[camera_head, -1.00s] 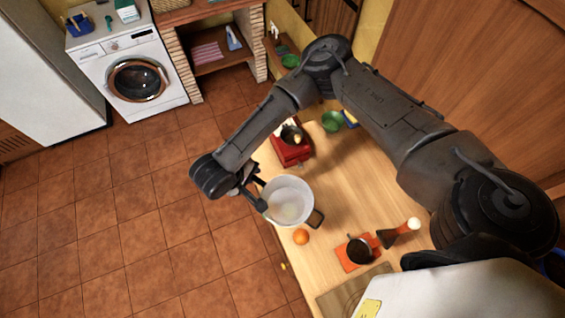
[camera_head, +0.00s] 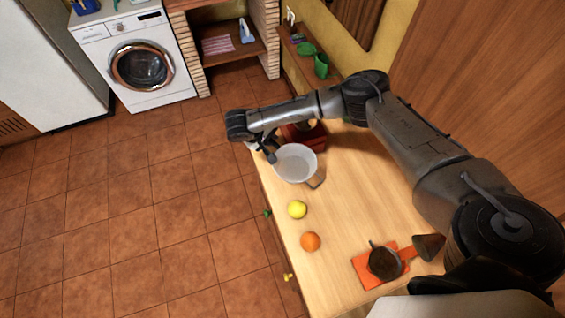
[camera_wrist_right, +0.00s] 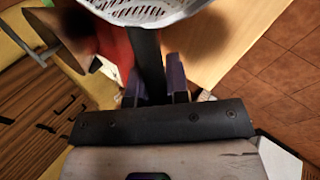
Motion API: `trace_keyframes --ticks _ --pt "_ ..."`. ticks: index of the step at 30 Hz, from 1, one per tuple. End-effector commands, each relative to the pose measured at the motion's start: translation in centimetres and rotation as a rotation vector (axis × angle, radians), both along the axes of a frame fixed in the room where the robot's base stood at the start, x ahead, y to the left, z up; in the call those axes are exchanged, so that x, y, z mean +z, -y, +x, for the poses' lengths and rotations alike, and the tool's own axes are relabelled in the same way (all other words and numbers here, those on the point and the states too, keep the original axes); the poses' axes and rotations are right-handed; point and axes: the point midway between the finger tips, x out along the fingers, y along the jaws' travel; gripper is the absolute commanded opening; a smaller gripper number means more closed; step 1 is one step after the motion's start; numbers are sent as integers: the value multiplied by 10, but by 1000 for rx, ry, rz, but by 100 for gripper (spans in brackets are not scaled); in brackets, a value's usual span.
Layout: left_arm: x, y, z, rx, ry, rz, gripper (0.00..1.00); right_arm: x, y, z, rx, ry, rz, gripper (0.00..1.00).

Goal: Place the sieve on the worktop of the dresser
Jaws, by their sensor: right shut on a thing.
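The sieve (camera_head: 296,163) is a pale grey, round bowl with a dark loop on its right rim. It is over the left edge area of the wooden worktop (camera_head: 355,200), near the red object; I cannot tell whether it touches the wood. My right gripper (camera_head: 269,152) is at the sieve's left side, shut on its dark handle. In the right wrist view the handle runs between the two fingers (camera_wrist_right: 156,88), and the slotted sieve bowl (camera_wrist_right: 140,9) shows at the top. My left gripper is not in view.
A lemon (camera_head: 297,209) and an orange (camera_head: 310,242) lie near the worktop's left edge. A dark pan (camera_head: 385,263) sits on an orange board (camera_head: 369,276). A red object (camera_head: 311,137) stands behind the sieve. The middle of the worktop is clear.

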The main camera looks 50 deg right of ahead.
Motion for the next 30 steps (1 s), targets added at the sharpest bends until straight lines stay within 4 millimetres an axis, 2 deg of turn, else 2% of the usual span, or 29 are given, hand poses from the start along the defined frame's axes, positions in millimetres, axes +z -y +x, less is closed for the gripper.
trace_keyframes --ticks 1,6,14,21,30 --pt "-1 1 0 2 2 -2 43 -10 0 0 0 -2 -1 0" --pt "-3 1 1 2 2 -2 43 -32 0 0 0 0 0 0" --pt "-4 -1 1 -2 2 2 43 -46 -1 0 -1 -1 0 0" --pt "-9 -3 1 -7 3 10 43 -74 -1 0 1 -1 0 0" --pt "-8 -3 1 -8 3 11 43 -78 0 0 0 0 0 0"
